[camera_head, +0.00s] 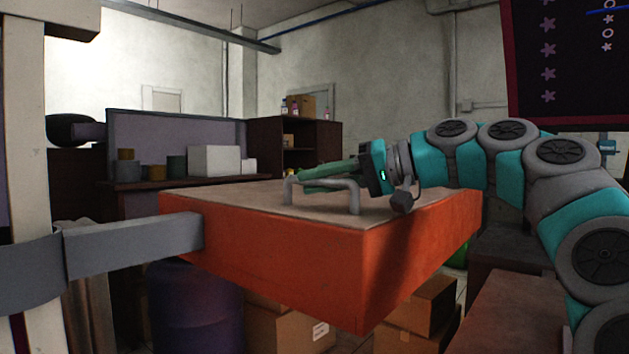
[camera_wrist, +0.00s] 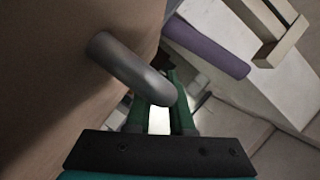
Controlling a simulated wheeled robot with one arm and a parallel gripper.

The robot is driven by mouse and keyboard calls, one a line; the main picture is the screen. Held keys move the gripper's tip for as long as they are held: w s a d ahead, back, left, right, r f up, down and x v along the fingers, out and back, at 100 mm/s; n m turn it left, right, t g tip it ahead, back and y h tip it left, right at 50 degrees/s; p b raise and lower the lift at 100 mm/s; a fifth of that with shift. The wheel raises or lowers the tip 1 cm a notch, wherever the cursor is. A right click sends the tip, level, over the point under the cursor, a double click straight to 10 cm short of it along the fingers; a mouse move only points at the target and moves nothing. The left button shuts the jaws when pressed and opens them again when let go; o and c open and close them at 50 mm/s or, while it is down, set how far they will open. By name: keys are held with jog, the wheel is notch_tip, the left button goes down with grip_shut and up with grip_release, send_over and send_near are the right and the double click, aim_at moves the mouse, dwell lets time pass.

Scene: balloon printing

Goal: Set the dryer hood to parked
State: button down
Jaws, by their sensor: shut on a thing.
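The dryer hood (camera_head: 280,250) is a wide orange box with a tan top, level in the middle of the head view. A grey bracket (camera_head: 130,240) joins it to a pale post at the left. A grey bar handle (camera_head: 354,198) stands on its top. My gripper (camera_head: 318,177) reaches in from the right, its green fingers lying along the handle and shut on it. In the wrist view the handle (camera_wrist: 128,65) rises from the brown hood surface (camera_wrist: 60,80) and ends between the green fingers (camera_wrist: 160,105). The fingers partly hide the handle's bar.
Cardboard boxes (camera_head: 285,330) and a dark purple barrel (camera_head: 195,305) stand under the hood. Behind it are a bench with tins and white boxes (camera_head: 215,160) and a dark shelf (camera_head: 310,150). A dark board (camera_head: 565,60) hangs at upper right.

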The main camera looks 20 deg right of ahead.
aim_at(362, 210)
jog(key=shift+w, duration=0.15)
jog(key=c, duration=0.8)
grip_release()
jog(key=shift+w+f, duration=0.1)
jog(key=v, duration=0.7)
jog(key=shift+d, duration=0.1)
jog(key=shift+s+d, duration=0.2)
jog(key=shift+s, duration=0.1)
